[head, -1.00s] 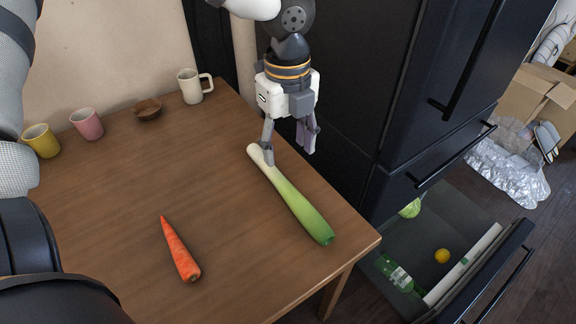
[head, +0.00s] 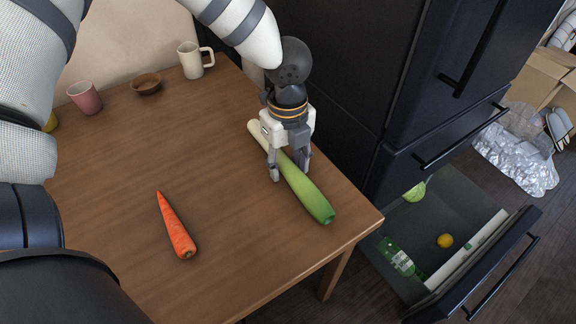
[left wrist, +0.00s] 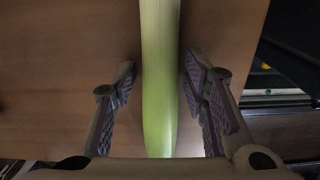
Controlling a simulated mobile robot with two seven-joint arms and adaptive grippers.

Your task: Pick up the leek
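The leek (head: 308,192) lies on the wooden table near its right edge, white end toward the back and green end toward the front right. It also shows in the left wrist view (left wrist: 160,75), running between the fingers. My left gripper (head: 288,172) is low over the middle of the leek, with one finger on each side of it. In the left wrist view the left gripper (left wrist: 160,88) is open, with a gap between each finger pad and the leek. Part of the leek is hidden under the gripper in the head view. My right gripper is not in view.
A carrot (head: 176,226) lies on the table (head: 110,190). A pink cup (head: 85,98), a brown bowl (head: 146,85) and a cream mug (head: 192,61) stand at the back. An open fridge drawer (head: 437,220) holds a bottle, a lemon and a green vegetable.

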